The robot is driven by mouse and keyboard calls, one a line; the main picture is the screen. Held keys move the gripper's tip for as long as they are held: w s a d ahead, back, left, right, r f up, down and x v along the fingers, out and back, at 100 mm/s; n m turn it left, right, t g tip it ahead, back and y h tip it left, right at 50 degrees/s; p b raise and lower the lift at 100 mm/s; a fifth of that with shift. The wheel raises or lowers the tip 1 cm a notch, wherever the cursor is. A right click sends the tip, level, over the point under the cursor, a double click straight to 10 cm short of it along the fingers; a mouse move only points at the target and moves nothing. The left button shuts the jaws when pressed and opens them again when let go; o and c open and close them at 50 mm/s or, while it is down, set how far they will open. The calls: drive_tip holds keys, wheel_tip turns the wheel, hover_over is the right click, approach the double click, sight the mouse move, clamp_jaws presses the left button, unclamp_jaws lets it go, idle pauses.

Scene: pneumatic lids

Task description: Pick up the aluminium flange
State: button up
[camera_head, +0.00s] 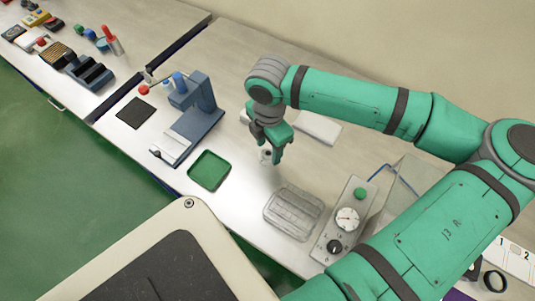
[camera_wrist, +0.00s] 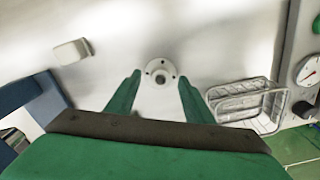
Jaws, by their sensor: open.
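The aluminium flange (camera_wrist: 160,73) is a small round light-grey disc with a raised hub and small holes, lying on the pale tabletop in the wrist view. In the head view a small part of the flange (camera_head: 266,157) shows beside the fingers; the rest is hidden. My gripper (camera_wrist: 160,92) has green fingers spread apart, with the flange between and slightly beyond their tips. In the head view my gripper (camera_head: 270,158) points down over the table. Nothing is held. The height of the fingertips above the table is hard to tell.
A clear ribbed tray (camera_head: 294,211) and a gauge panel (camera_head: 346,218) stand to the right. A green tray (camera_head: 209,170) and a blue press-like stand (camera_head: 198,106) are to the left. A white block (camera_head: 318,128) lies behind my gripper. The table around the flange is clear.

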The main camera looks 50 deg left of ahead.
drive_tip(key=shift+d+f, duration=0.1)
drive_tip(key=shift+f, duration=0.5)
drive_tip(key=c, duration=1.2)
clamp_jaws()
drive_tip(key=shift+r, duration=0.15)
